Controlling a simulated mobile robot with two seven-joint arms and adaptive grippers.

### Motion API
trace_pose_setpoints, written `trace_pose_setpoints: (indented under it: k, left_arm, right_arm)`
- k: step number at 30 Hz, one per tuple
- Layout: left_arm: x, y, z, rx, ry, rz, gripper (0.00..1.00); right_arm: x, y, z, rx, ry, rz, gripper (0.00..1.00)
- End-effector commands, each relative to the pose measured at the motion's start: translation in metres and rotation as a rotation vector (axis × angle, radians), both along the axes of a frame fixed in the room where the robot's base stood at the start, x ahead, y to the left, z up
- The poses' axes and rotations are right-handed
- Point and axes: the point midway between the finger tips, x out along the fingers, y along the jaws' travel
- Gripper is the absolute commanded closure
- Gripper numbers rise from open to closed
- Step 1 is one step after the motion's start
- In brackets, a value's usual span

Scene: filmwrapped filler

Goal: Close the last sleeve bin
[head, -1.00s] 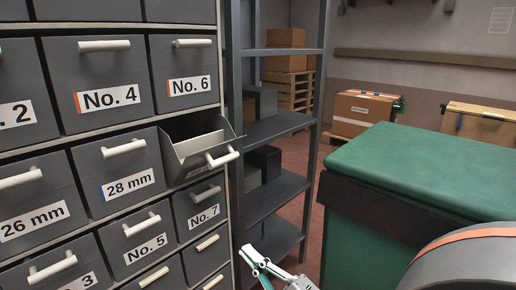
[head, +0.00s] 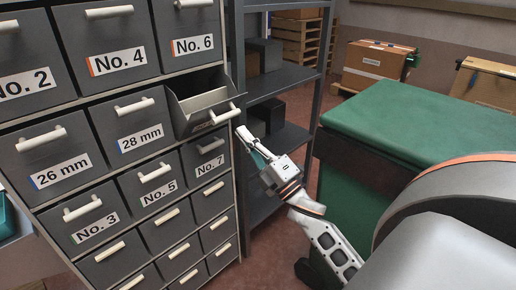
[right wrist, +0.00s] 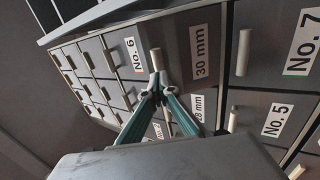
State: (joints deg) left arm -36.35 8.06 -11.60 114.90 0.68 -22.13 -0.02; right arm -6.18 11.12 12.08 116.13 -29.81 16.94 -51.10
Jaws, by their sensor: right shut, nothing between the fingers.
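The sleeve bin (head: 186,121) stands pulled out of the grey cabinet, at the right end of the row with the 26 mm and 28 mm bins. It has a white bar handle (head: 224,116). In the right wrist view its front reads 30 mm (right wrist: 199,50), and its handle (right wrist: 156,59) stands just beyond my fingertips. My right gripper (head: 243,133) is shut and empty, just right of and below the handle. In the right wrist view its teal fingers (right wrist: 157,80) meet near the handle's end; whether they touch it I cannot tell. My left gripper is not in view.
The other bins of the cabinet (head: 70,92) look shut. A grey shelf rack (head: 285,82) stands close on the right of the cabinet. A green-topped bench or box (head: 430,130) fills the right. Cartons (head: 375,62) stand at the back.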

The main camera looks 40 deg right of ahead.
Motion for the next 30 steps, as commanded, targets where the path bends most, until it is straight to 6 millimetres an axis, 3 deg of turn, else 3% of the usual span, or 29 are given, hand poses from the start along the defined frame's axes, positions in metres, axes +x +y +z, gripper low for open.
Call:
trace_pose_setpoints:
  k: [9,20,30]
  left_arm:
    - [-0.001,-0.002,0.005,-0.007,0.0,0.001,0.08]
    - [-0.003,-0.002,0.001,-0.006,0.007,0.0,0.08]
    - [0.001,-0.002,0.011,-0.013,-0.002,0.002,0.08]
  right_arm:
    - [0.028,0.002,0.015,0.001,0.001,0.0,1.0]
    - [0.029,0.003,0.015,0.001,0.001,0.0,1.0]
    - [0.033,0.003,0.027,0.002,0.0,0.001,1.0]
